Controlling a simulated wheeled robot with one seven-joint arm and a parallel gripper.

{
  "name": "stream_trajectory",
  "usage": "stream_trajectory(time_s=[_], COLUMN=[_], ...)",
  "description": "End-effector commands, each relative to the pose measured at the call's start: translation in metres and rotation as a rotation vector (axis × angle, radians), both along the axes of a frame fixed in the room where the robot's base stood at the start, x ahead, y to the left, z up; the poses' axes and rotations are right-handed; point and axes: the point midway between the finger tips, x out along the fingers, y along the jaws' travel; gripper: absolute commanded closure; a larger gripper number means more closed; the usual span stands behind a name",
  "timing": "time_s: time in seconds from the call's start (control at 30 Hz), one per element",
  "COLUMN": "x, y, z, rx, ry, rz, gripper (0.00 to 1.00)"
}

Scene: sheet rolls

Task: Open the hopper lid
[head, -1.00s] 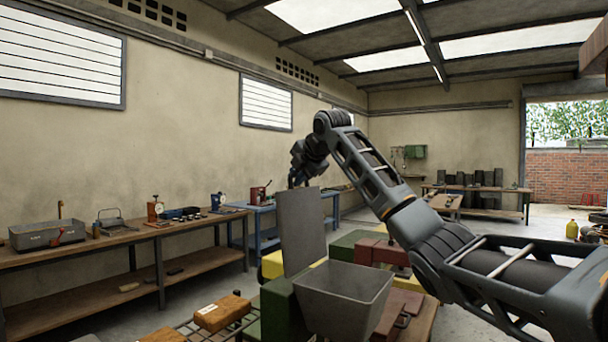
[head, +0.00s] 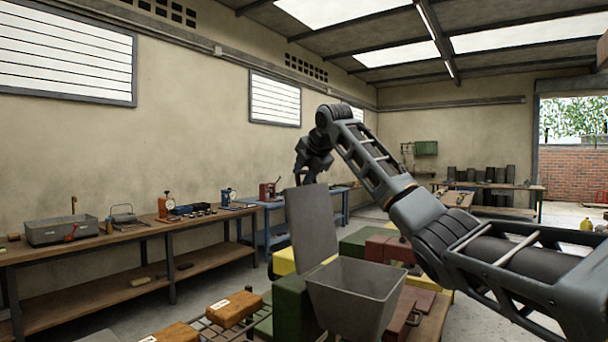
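The grey metal hopper (head: 362,300) stands in the lower middle of the head view, its top open and its inside visible. Its flat grey lid (head: 312,228) stands up, close to vertical, at the hopper's back left edge. My gripper (head: 303,180) points down just above and behind the lid's top edge. The gripper is small and dark here, and its fingertips are partly hidden by the lid. I cannot tell whether it touches the lid or whether its fingers are open.
Green (head: 292,300) and red machine housings surround the hopper. Orange-brown blocks (head: 232,309) lie on a rack at the lower left. A long wooden workbench (head: 140,236) with tools runs along the left wall, and a blue bench (head: 272,206) stands behind. Bare floor lies between bench and machine.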

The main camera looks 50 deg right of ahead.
Motion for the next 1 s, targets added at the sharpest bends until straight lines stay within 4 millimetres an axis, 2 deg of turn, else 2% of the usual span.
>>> stream_trajectory(time_s=[0.27, 0.7, 1.0], x=[-0.003, -0.046, -0.054], y=[0.001, 0.024, 0.028], z=[0.000, 0.042, 0.050], rx=[0.002, -0.002, 0.000], ry=[0.002, -0.001, 0.000], rz=[-0.001, 0.000, 0.000], gripper=[0.60, 0.60, 0.60])
